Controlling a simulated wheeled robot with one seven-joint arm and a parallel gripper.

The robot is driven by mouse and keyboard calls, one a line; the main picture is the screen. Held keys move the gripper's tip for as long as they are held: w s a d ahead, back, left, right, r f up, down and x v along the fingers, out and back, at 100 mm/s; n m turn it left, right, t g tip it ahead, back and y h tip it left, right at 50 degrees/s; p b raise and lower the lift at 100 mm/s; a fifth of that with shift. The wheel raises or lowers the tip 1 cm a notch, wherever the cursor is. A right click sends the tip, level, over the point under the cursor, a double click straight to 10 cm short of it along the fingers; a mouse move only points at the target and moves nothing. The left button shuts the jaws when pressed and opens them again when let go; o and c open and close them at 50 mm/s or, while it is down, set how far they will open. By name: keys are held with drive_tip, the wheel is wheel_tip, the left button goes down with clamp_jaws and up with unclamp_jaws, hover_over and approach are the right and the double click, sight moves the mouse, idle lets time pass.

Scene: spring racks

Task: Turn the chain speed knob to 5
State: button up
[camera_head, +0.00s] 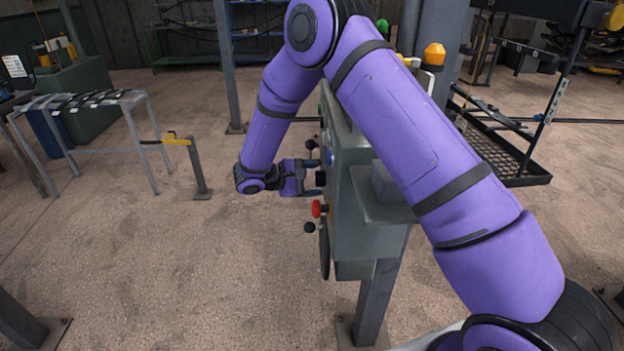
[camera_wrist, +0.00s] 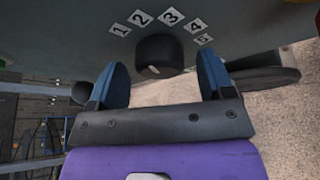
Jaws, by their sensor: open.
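The chain speed knob (camera_wrist: 160,52) is a dark round knob on the grey panel (camera_wrist: 70,30), with a small white mark on its face. Number labels 1 to 5 (camera_wrist: 171,17) arc above it in the wrist view, with 5 at the right end. I cannot tell exactly which number the mark points to. My gripper (camera_wrist: 162,64) is open, with one blue-padded finger on each side of the knob and gaps showing between. In the head view my gripper (camera_head: 316,177) reaches the side of the grey control box (camera_head: 362,238), around the small black knob (camera_head: 320,178).
A red button (camera_head: 317,208), a black ball-ended lever (camera_head: 310,227) and a dark handwheel (camera_head: 324,252) sit below the gripper on the box. Another black ball (camera_head: 311,145) is just above. The floor left of the box is clear up to a post (camera_head: 197,166).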

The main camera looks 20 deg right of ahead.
drive_tip(key=c, duration=0.9)
drive_tip(key=shift+m, duration=0.3)
drive_tip(key=m+h, duration=0.2)
drive_tip(key=m, duration=0.3)
drive_tip(key=m+h, duration=0.2)
drive_tip(key=m, duration=0.3)
drive_tip(key=f+m+h, duration=0.1)
drive_tip(key=m+h, duration=0.2)
drive_tip(key=m, duration=0.3)
drive_tip(key=shift+m, duration=0.4)
